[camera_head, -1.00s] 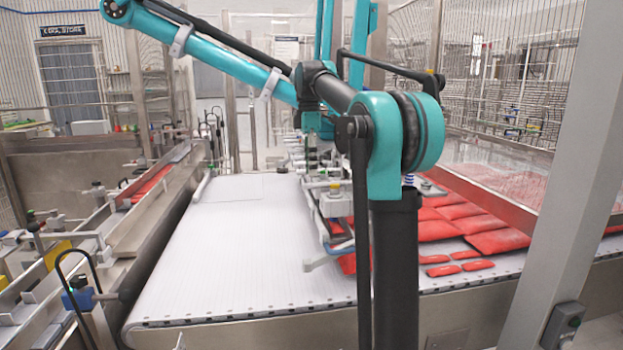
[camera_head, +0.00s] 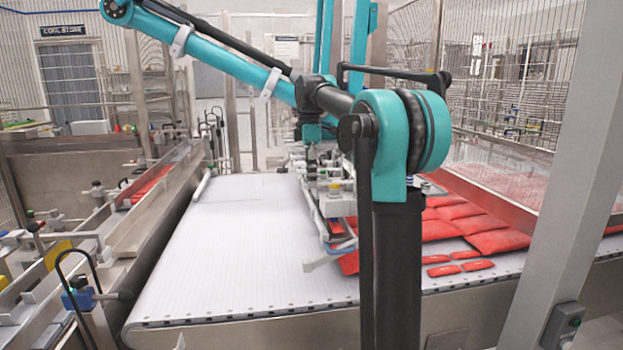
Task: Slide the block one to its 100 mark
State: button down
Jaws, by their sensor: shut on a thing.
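My gripper (camera_head: 313,158) is small in the middle of the view, below my dark wrist. It is down at the metal rail frame (camera_head: 332,205) of the vacuum picker, over the white belt. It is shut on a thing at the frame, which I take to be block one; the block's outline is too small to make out. The scale and its 100 mark cannot be read. My teal elbow and black upper link hide the right part of the frame.
The white belt (camera_head: 235,240) is clear on the left. Red packs (camera_head: 465,225) lie on its right part, beside a metal guard (camera_head: 490,200). A steel side conveyor (camera_head: 150,215) runs on the left. A grey post (camera_head: 570,160) stands at the right.

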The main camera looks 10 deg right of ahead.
jog(key=shift+w, duration=1.95)
jog(key=c, duration=1.5)
grip_release()
jog(key=shift+w, duration=0.1)
jog(key=shift+r, duration=0.1)
jog(key=r, duration=0.4)
jog(key=w+r, duration=0.1)
jog(key=r, duration=0.2)
jog(key=w+r, duration=0.1)
jog(key=r, duration=0.3)
jog(key=shift+w+r, duration=0.1)
jog(key=shift+r, duration=0.2)
